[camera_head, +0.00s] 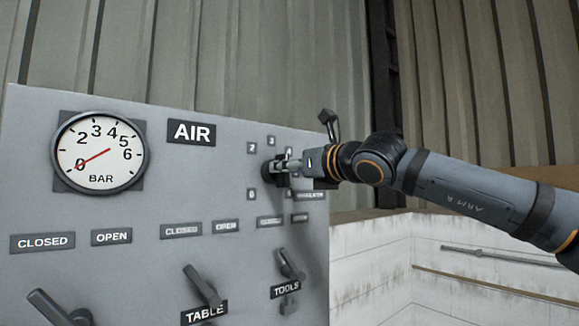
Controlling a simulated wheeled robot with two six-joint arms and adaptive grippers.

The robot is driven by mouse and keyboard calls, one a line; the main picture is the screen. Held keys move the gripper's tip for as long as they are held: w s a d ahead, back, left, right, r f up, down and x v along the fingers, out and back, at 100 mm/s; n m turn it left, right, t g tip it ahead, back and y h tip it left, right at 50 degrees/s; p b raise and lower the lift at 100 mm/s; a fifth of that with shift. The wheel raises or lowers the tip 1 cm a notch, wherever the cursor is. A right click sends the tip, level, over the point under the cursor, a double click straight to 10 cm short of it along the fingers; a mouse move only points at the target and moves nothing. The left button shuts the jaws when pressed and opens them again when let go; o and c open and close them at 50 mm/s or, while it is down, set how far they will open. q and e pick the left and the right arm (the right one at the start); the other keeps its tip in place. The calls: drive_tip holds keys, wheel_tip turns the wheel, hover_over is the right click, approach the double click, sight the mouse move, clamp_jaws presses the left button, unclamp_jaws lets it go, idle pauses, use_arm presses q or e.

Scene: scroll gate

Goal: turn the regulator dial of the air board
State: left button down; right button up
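The grey air board (120,275) fills the left and middle of the head view. Its dark regulator dial (267,173) is near the upper right, with small number plates around it and a partly hidden label below. My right gripper (282,170) comes in from the right, with its fingertips at the dial and partly covering it. The fingers are too small to tell whether they grip it. The round gauge (100,152) is marked BAR, and its red needle points to 0. My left gripper is not in view.
Lever handles marked TABLE (204,288) and TOOLS (290,265) are low on the board, with another lever (52,308) at lower left. A small lever (330,124) stands at the board's upper right edge, close to my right wrist. Corrugated wall (250,60) is behind.

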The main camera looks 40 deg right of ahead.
drive_tip(key=shift+a, duration=0.25)
drive_tip(key=c, duration=0.4)
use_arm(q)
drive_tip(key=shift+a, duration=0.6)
use_arm(e)
drive_tip(key=shift+d, duration=0.1)
clamp_jaws()
use_arm(q)
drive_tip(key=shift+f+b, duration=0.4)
drive_tip(key=shift+b, duration=0.05)
use_arm(e)
drive_tip(key=n, duration=0.8)
drive_tip(key=shift+w+a+f+n, duration=0.1)
drive_tip(key=shift+a+f+n, duration=0.05)
drive_tip(key=shift+a+n, duration=0.15)
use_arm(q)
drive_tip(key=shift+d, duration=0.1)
use_arm(e)
drive_tip(key=o, duration=0.5)
unclamp_jaws()
